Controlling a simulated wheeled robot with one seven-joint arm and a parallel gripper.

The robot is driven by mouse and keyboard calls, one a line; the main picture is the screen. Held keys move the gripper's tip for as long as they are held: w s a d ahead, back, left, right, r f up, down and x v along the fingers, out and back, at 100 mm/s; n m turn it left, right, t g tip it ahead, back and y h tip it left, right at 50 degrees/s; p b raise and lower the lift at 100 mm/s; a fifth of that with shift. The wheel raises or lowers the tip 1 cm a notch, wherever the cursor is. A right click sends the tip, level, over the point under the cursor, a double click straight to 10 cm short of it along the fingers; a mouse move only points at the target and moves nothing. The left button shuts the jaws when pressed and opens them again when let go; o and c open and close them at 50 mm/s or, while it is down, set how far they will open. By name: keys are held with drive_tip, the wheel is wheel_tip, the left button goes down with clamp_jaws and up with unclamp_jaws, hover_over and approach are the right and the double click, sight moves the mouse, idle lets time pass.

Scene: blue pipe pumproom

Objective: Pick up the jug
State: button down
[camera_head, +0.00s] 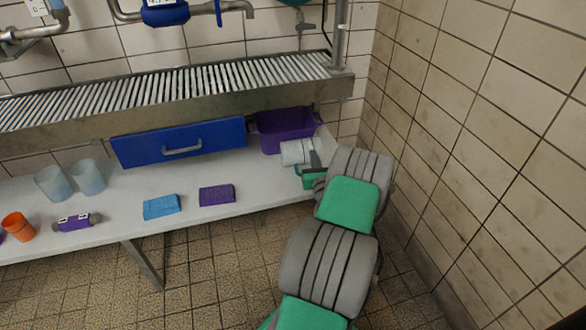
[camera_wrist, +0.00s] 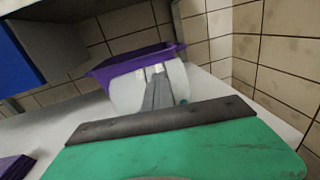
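A whitish, see-through vessel, which I take to be the jug (camera_head: 293,152), is at the right end of the white bench, in front of a purple tub. In the wrist view the jug (camera_wrist: 124,97) is directly in front of my gripper (camera_wrist: 151,74). The two grey fingers are close together and overlap the jug in the picture. In the head view my gripper (camera_head: 315,159) is at the jug's right side, and my wrist hides part of that area. I cannot tell whether the fingers hold the jug's handle or are only beside it.
The purple tub (camera_head: 285,131) stands close behind the jug, with a tiled wall at right. A blue drawer front (camera_head: 180,143) and a slatted metal shelf (camera_head: 190,88) are above the bench (camera_head: 240,173). Sponges, two clear cups (camera_head: 88,177) and an orange cup (camera_head: 18,227) are farther left.

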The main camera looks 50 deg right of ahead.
drive_tip(key=c, duration=2.1)
unclamp_jaws()
drive_tip(key=o, duration=0.7)
drive_tip(key=shift+o, duration=0.2)
